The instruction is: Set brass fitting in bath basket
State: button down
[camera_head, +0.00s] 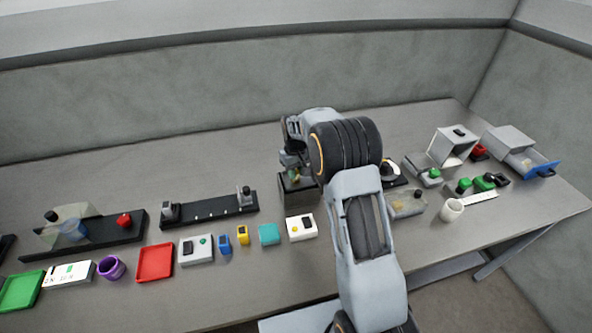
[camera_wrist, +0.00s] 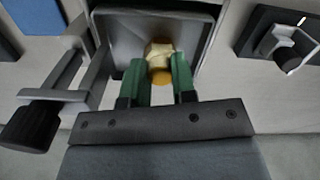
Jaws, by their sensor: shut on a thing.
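My gripper (camera_wrist: 158,78) has green fingers, shut on the brass fitting (camera_wrist: 159,54), a small tan and golden piece. In the wrist view the fitting shows over the open mouth of a grey box (camera_wrist: 205,28), which looks like the bath. I cannot tell the basket apart inside it, nor the fitting's height. A grey bracket with a black grip (camera_wrist: 28,128) stands at the box's left. In the head view my gripper (camera_head: 293,175) is over the dark box (camera_head: 298,203), partly hidden by my arm.
A black rail (camera_head: 210,207) with two posts lies left of the box. Grey housings and a blue-fronted drawer (camera_head: 540,170) stand right. The back of the table is clear.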

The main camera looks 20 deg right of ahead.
jog(key=c, duration=1.4)
grip_release()
jog(key=shift+f, duration=0.15)
jog(key=o, duration=0.5)
notch_tip(320, 180, up, 12)
jog(key=b, duration=0.1)
jog(key=s+r+m+t, duration=0.1)
jog(key=s+r, duration=0.3)
jog(key=s, duration=0.2)
jog(key=s+r+t, duration=0.1)
jog(key=s+r, duration=0.2)
jog(key=s, duration=0.3)
jog(key=shift+s+f+m+t, duration=0.35)
jog(key=shift+s+f+t, duration=0.2)
jog(key=shift+s, duration=2.1)
jog(key=shift+s+f+m+t, duration=0.3)
jog(key=shift+s+f+t, duration=0.25)
jog(key=shift+s, duration=2.05)
jog(key=shift+s+f+m+t, duration=0.4)
jog(key=shift+s+f, duration=0.25)
jog(key=shift+s, duration=2)
